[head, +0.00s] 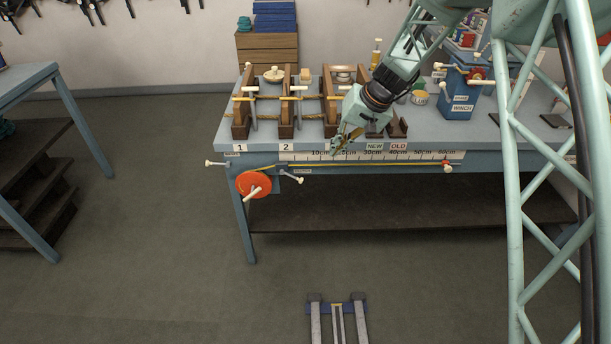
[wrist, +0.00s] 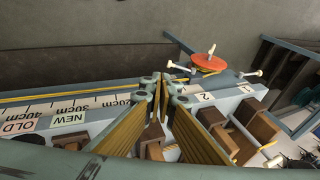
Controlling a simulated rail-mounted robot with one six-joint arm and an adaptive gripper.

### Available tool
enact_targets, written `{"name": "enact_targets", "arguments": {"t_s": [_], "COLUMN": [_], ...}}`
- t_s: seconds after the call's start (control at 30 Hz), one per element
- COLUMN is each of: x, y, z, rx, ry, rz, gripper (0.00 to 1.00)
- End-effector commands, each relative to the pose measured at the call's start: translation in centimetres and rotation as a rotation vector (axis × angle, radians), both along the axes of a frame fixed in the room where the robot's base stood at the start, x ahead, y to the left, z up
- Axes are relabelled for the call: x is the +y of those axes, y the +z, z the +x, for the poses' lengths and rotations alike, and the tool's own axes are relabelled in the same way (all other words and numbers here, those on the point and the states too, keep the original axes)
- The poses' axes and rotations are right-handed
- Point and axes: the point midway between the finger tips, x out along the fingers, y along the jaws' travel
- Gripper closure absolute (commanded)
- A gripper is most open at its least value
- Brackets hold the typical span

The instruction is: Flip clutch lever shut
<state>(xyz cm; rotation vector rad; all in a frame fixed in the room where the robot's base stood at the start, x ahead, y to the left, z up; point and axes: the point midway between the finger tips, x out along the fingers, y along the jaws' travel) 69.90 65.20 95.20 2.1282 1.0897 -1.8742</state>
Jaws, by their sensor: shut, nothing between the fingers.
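No part is labelled as the clutch lever, and I cannot tell for certain which one it is. A short white-knobbed lever (head: 292,178) sits on the bench front, just right of the orange wheel (head: 254,184) with its white handle. Another white-knobbed rod (head: 217,163) sticks out at the left corner. In the wrist view the wheel (wrist: 208,63) lies beyond the fingertips, with a white-knobbed lever (wrist: 179,66) beside it. My gripper (head: 336,149) is shut and empty near the bench's front edge, above the ruler and to the right of the wheel. It touches no lever that I can see.
Wooden frames (head: 285,125) with pale pegs stand on the bench (head: 225,130) behind and left of my gripper. A ruler strip (head: 425,155) and yellow cord (head: 375,164) run along the front. A blue winch box (head: 461,92) stands right.

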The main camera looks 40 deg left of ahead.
Motion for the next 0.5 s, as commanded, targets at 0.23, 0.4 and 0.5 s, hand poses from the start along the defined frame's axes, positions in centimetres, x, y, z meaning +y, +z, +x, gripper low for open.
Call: {"name": "enact_targets", "arguments": {"t_s": [0.23,0.4,0.5], "x": [3.4,4.7,5.1], "y": [-3.1,-4.3,-4.7], "z": [-0.5,-0.6,-0.7], "rx": [0.008,0.01,0.01], "ry": [0.022,0.029,0.032], "rz": [0.009,0.014,0.015], "gripper": [1.0,1.0,1.0]}}
